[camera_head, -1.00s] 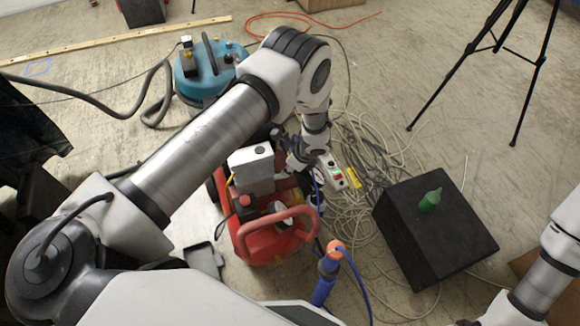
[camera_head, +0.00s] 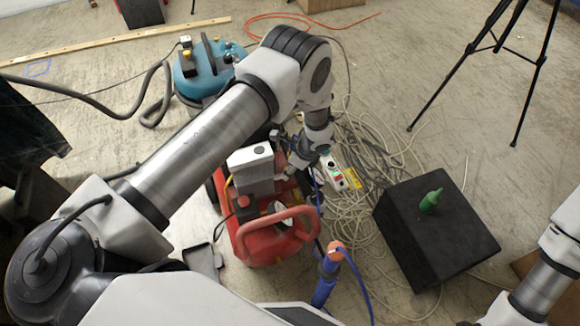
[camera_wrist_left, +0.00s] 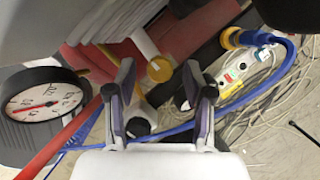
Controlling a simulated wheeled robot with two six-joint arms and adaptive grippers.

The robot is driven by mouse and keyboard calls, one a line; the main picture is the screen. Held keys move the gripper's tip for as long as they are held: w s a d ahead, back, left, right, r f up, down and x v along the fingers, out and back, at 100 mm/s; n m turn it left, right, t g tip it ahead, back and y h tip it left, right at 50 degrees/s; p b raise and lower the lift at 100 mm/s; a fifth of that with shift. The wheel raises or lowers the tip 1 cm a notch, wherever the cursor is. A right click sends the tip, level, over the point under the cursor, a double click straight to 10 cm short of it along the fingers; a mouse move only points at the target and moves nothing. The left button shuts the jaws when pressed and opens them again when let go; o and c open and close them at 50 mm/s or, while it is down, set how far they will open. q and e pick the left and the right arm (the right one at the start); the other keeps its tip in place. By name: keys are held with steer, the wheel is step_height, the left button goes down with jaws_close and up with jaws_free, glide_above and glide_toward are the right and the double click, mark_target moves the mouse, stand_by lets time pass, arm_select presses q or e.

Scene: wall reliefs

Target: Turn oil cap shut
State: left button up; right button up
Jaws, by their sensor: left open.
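The red air compressor (camera_head: 262,245) stands on the floor below my left arm in the head view. In the left wrist view a round yellow cap (camera_wrist_left: 160,69), which looks like the oil cap, shows at the end of a pale stem on the red machine. My left gripper (camera_wrist_left: 159,78) is open, its two fingers on either side of the cap in the picture. I cannot tell whether they touch it or how far it is turned. In the head view the cap is hidden. My right gripper is out of view.
A pressure gauge (camera_wrist_left: 45,105) and a blue hose (camera_wrist_left: 272,82) are close to the gripper. A power strip (camera_head: 336,172) and tangled cables lie beside the compressor. A black box (camera_head: 440,240) bears a green bottle (camera_head: 431,200). A teal vacuum (camera_head: 205,70) stands behind.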

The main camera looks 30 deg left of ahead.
arm_select(q)
steer(key=v, duration=1.1)
steer(key=shift+d+r, duration=0.25)
steer(key=shift+r, duration=0.1)
